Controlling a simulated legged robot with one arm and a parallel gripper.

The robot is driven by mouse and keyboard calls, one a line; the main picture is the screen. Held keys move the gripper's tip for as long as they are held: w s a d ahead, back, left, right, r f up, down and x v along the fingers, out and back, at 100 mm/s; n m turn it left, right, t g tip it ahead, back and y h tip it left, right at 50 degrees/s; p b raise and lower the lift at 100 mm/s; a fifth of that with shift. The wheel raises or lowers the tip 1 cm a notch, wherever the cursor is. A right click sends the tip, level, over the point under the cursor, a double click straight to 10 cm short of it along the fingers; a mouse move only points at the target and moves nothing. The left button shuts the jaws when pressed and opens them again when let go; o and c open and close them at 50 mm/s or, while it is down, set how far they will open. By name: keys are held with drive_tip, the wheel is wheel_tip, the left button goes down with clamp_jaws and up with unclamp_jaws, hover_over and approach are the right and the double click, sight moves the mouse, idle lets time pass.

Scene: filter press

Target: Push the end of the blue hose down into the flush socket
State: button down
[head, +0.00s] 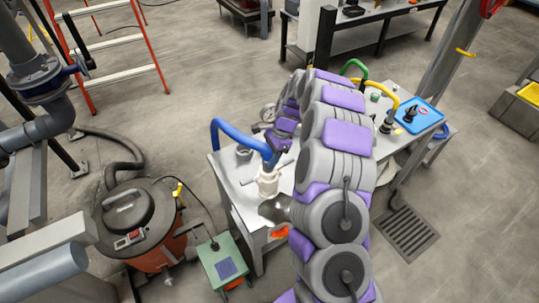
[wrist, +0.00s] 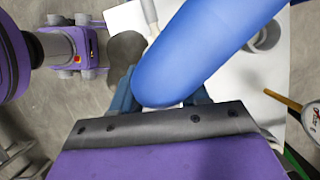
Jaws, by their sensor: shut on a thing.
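The blue hose (head: 236,133) arches over the left end of the white bench, and its right end comes down to my gripper (head: 273,154). In the wrist view the thick blue hose (wrist: 200,45) runs from the upper right to between the fingers of my gripper (wrist: 160,98), which are shut on it near its end. A cream fitting with side arms (head: 268,184), which looks like the flush socket, stands right below the hose end in the head view. The hose tip is hidden, so I cannot tell whether it touches or has entered the fitting.
The white bench (head: 228,182) also holds a grey ring (head: 244,152), a gauge (head: 268,113), green (head: 354,66) and yellow (head: 381,95) hoses and a blue tray (head: 428,115). A drum vacuum (head: 135,222) and green box (head: 224,262) stand at left. My arm covers much of the bench.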

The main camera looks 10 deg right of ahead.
drive_tip(key=shift+f, duration=0.75)
drive_tip(key=shift+c, duration=2.4)
unclamp_jaws()
drive_tip(key=p+v, duration=0.3)
drive_tip(key=v, duration=1.4)
drive_tip(key=shift+r, duration=0.15)
drive_tip(key=s+a+r+n+h, duration=0.1)
drive_tip(key=s+a+r+n, duration=0.4)
drive_tip(key=s, duration=0.4)
drive_tip(key=s+a+r+n, duration=0.35)
drive_tip(key=s+r, duration=0.25)
drive_tip(key=s, duration=0.3)
drive_tip(key=s+d+n+h, duration=0.1)
drive_tip(key=s+n, duration=0.2)
drive_tip(key=s, duration=1)
drive_tip(key=s+d+f+n+h, duration=0.1)
drive_tip(key=s+n, duration=0.3)
drive_tip(key=s, duration=0.9)
drive_tip(key=shift+d+f+g+h, duration=0.3)
drive_tip(key=shift+f+h, duration=0.05)
drive_tip(key=shift+h, duration=0.15)
